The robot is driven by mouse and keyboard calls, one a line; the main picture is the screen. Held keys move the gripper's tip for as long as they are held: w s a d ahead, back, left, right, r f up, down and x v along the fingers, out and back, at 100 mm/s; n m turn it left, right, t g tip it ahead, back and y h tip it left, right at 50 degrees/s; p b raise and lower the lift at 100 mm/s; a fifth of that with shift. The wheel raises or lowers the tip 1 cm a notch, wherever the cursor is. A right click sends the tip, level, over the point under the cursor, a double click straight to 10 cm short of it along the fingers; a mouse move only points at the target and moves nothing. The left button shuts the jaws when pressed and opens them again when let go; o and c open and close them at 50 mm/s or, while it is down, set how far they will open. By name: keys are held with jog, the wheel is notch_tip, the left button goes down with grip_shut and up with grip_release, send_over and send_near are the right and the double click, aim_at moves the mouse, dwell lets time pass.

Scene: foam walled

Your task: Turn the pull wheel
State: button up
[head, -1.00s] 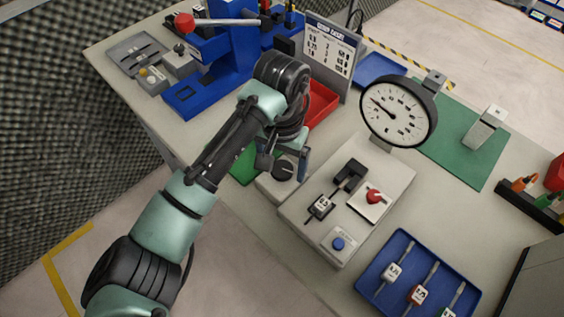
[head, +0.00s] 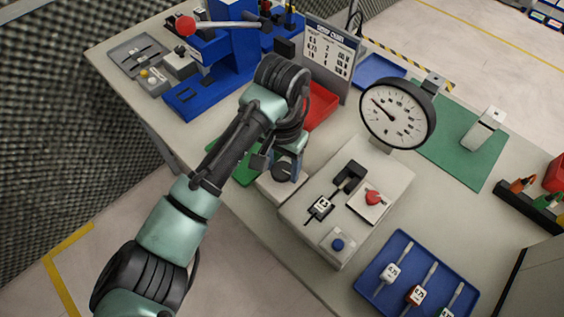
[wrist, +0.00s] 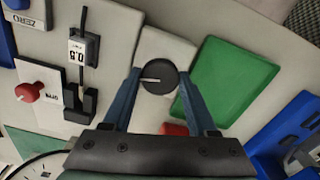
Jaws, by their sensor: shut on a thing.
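The pull wheel is a dark round knob (wrist: 157,82) with a pale line across its top, set on a light block at the end of the tester. In the head view the wheel (head: 281,172) shows partly, below my wrist. My gripper (wrist: 160,77) is shut on the wheel, with a blue finger on each side of it. It also shows in the head view (head: 283,168). The tester (head: 312,212) holds a wire sample with a white tag (head: 321,205) in its black clamp. The round gauge (head: 397,114) stands behind, its needle pointing to the upper left.
A red mushroom button (head: 374,198) and a blue button (head: 337,244) sit on the tester. A blue tray (head: 365,270) with tagged wire samples lies at the front right. A blue press (head: 225,62) stands at the back left.

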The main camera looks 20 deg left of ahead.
aim_at(282, 170)
jog(key=o, duration=1.4)
jog(key=shift+c, duration=0.2)
notch_tip(282, 170, up, 13)
jog(key=p, duration=0.2)
jog(key=shift+p, duration=0.3)
